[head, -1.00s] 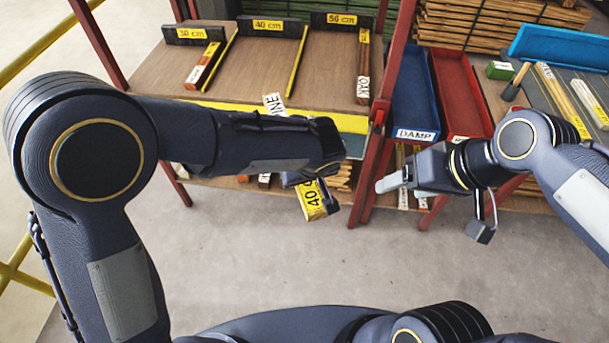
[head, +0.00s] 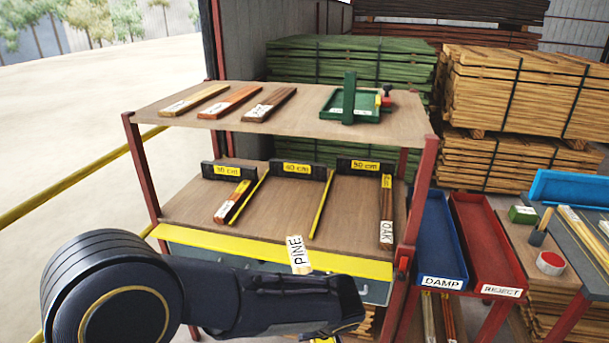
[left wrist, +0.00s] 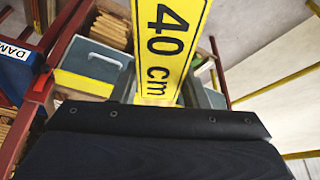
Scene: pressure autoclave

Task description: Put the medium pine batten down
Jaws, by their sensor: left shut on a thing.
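The pine batten shows its white PINE label (head: 298,254) in the head view, in front of the rack's yellow front edge. Its yellow 40 cm label (left wrist: 165,45) fills the upper middle of the left wrist view. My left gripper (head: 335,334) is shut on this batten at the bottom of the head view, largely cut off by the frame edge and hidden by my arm. The sorting shelf (head: 285,222) has bays marked 30 cm, 40 cm (head: 297,169) and 50 cm (head: 365,165). The 40 cm bay looks empty. My right gripper is out of view.
A labelled batten (head: 232,202) lies in the left bay and an OAK batten (head: 386,212) in the right. Yellow strips divide the bays. DAMP (head: 437,245) and REJECT (head: 490,245) trays stand right.

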